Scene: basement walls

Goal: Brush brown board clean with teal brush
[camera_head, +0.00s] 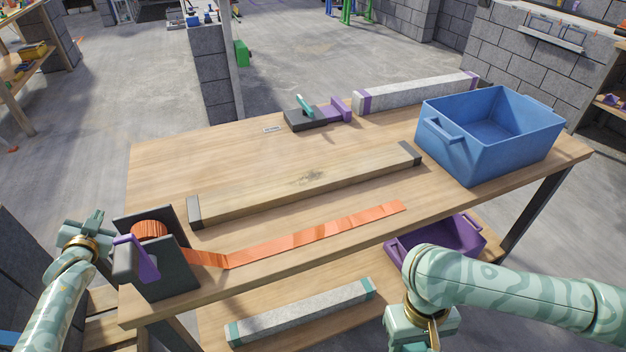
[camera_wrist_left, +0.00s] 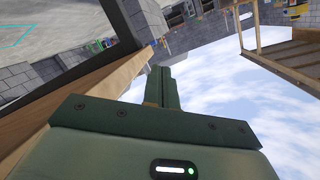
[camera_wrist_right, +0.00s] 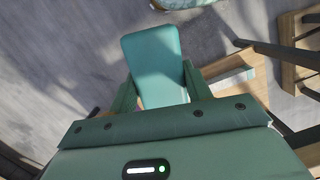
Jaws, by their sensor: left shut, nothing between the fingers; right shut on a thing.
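The brown board (camera_head: 305,182) lies across the table, with dark caps at both ends. A darker brownish patch (camera_head: 311,176) shows near its middle; I cannot tell whether it is dirt or grain. My right gripper (camera_wrist_right: 158,92) is shut on a teal block-shaped thing, the teal brush (camera_wrist_right: 153,62). Its bristles are not visible. In the head view the right wrist is low, in front of the table, and its fingers are out of sight. My left gripper (camera_head: 95,220) is shut and empty, left of the table; its closed fingers show in the left wrist view (camera_wrist_left: 158,85).
The table (camera_head: 170,160) holds an orange strip (camera_head: 310,238) from a dark dispenser (camera_head: 178,245), a blue crate (camera_head: 465,150), a dark block with teal and purple parts (camera_head: 305,119), and a grey bar (camera_head: 420,92). A purple bin (camera_head: 405,250) and another bar (camera_head: 300,312) sit below.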

